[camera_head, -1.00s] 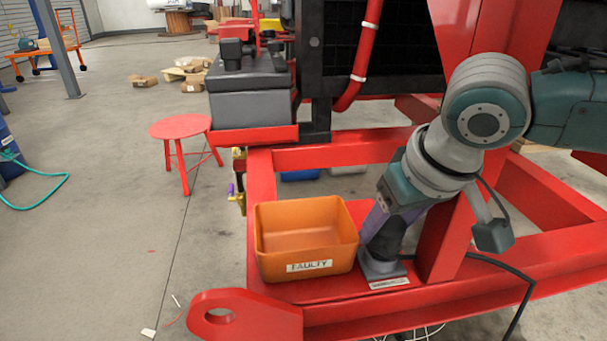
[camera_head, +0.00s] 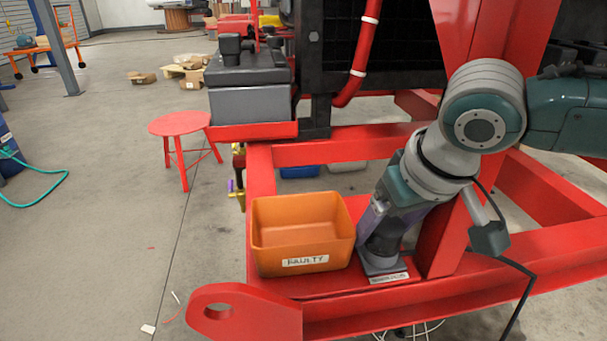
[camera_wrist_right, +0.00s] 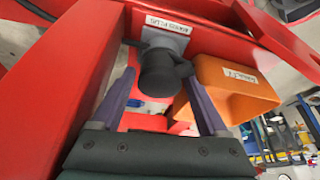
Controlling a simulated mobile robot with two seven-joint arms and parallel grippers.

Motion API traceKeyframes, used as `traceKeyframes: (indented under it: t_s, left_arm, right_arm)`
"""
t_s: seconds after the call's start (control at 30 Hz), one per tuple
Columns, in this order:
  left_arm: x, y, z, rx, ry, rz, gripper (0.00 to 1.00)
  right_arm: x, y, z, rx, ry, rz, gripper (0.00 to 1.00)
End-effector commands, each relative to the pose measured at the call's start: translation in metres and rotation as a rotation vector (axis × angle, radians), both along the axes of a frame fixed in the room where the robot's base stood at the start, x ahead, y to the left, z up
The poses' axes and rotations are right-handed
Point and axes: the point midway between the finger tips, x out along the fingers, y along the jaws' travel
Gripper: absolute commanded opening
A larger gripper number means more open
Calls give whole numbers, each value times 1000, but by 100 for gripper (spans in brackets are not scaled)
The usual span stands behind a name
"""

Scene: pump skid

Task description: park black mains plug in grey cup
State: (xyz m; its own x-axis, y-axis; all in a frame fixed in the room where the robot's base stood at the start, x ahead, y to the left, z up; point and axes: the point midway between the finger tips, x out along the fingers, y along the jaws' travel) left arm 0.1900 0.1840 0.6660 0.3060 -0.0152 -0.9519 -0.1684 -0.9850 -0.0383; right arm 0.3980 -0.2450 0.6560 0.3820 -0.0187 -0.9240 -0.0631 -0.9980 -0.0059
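My right gripper (camera_head: 378,240) points down at the grey cup (camera_head: 382,266) on the red skid frame. In the right wrist view the black mains plug (camera_wrist_right: 160,76) stands at the grey cup (camera_wrist_right: 165,38), which has a white label beside it. The plug appears seated in the cup, but its lower end is hidden. The purple fingers of my right gripper (camera_wrist_right: 160,85) are spread on both sides of the plug, with a gap at the left finger. My left gripper is in neither view.
An orange bin (camera_head: 303,240) labelled FAULTY stands close left of the cup. A red upright (camera_head: 440,235) rises close to the right. A black cable (camera_head: 515,268) hangs over the frame at the right. A red stool (camera_head: 180,125) stands on open floor.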

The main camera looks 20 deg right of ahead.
Motion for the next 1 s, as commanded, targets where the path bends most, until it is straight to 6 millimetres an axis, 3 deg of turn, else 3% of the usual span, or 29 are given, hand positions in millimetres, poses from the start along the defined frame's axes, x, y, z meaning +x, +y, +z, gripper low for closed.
traceKeyframes:
  t_s: [0.43,0.8,1.0]
  left_arm:
    - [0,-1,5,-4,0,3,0]
    - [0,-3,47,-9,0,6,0]
    - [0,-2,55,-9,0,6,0]
  right_arm:
    - [-2,-2,6,-4,2,-3,93]
    - [-28,1,73,-3,-1,-1,93]
    - [-36,2,91,-2,-1,-2,93]
